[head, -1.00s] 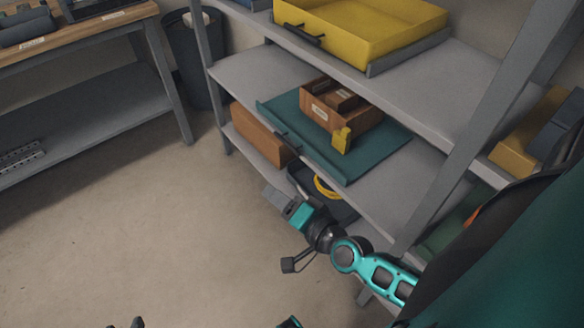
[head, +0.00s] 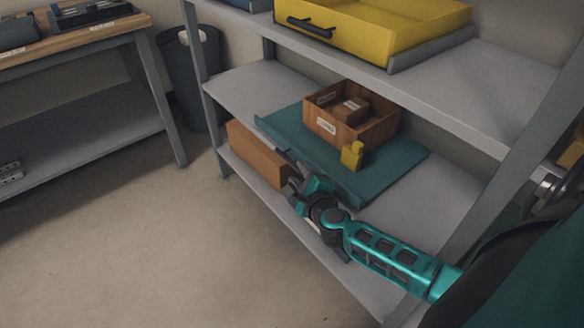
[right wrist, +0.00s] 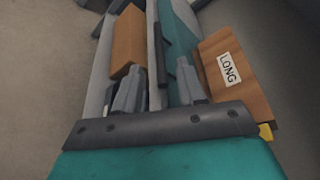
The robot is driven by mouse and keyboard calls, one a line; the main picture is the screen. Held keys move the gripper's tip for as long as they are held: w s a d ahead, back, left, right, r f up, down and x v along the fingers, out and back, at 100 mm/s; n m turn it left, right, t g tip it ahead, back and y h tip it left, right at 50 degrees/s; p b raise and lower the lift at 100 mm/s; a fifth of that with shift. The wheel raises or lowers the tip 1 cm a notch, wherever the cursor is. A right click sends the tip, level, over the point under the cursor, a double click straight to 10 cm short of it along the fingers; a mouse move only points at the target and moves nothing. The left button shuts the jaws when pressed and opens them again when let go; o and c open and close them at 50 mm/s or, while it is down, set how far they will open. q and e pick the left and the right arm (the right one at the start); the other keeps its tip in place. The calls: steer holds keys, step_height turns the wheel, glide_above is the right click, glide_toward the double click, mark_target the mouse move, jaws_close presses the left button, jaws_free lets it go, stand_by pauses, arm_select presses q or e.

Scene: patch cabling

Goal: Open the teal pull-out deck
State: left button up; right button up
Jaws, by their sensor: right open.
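The teal pull-out deck (head: 395,178) lies on the middle shelf of the grey rack. It bears an open wooden box (head: 385,133) and a small yellow piece (head: 352,155). My right gripper (head: 293,180) is at the deck's front edge, which it partly hides. In the right wrist view its two fingers (right wrist: 158,90) are apart. A dark handle bar (right wrist: 162,55) shows between them, along the teal front edge (right wrist: 182,25). I cannot tell whether either finger touches it. My left gripper is not in view.
A brown box (head: 257,155) sits on the lower shelf, left of my right gripper. A yellow tray (head: 375,30) is on the shelf above. A workbench (head: 90,50) and dark bin (head: 188,70) stand at left. The floor in front is clear.

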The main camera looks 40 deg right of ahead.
mark_target(292, 165)
steer(key=b+x, duration=0.2)
steer(key=x, duration=0.4)
jaws_close()
stand_by(0.3)
